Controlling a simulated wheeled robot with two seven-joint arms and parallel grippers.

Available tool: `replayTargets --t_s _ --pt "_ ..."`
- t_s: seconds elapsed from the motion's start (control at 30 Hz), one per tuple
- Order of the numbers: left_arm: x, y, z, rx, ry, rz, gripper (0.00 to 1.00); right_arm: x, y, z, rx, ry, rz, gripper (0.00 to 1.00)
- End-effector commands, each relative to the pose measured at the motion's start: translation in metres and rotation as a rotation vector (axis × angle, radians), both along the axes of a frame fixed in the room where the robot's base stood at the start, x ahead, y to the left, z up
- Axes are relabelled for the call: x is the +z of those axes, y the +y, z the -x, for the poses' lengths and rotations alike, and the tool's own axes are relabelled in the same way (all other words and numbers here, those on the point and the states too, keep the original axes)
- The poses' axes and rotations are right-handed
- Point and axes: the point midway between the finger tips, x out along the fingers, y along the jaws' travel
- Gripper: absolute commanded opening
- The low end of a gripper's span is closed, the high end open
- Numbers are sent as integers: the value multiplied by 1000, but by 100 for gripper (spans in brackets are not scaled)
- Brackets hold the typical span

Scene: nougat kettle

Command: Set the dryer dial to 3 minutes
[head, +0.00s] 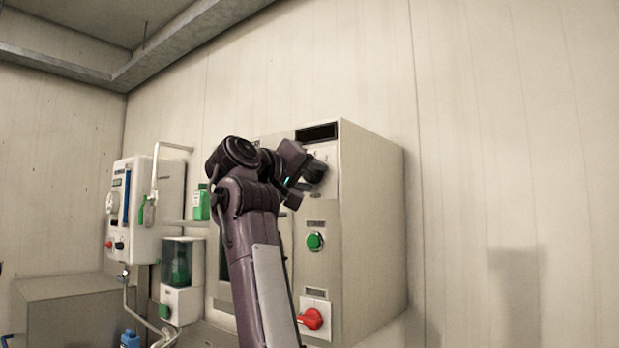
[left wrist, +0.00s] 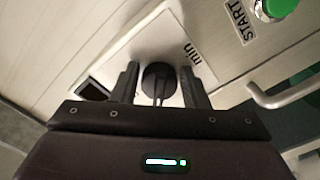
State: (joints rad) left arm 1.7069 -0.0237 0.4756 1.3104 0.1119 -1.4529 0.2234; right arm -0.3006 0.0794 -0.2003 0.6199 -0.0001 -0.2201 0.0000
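The dryer (head: 372,215) is a large beige box on the wall. Its dark round dial (left wrist: 160,78) sits on a white plate marked "min" in the left wrist view. My left gripper (left wrist: 160,90) is open, with one finger on each side of the dial and a small gap visible beside each finger. In the head view my left gripper (head: 304,178) is up at the dial plate on the dryer's upper front and covers much of it. The dial's setting and scale numbers cannot be read. My right gripper is out of view.
Below the dial are a green START button (head: 315,241) and a red knob (head: 311,319). A handle bar (left wrist: 286,96) lies near the gripper in the left wrist view. A soap dispenser (head: 181,280) and a wall unit (head: 145,205) stand to the left.

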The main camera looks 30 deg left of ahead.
Motion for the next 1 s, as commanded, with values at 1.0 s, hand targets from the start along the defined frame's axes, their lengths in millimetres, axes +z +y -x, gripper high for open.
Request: replayTargets --t_s 1.0 --pt "-2 6 76 0 1 0 58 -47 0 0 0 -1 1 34"
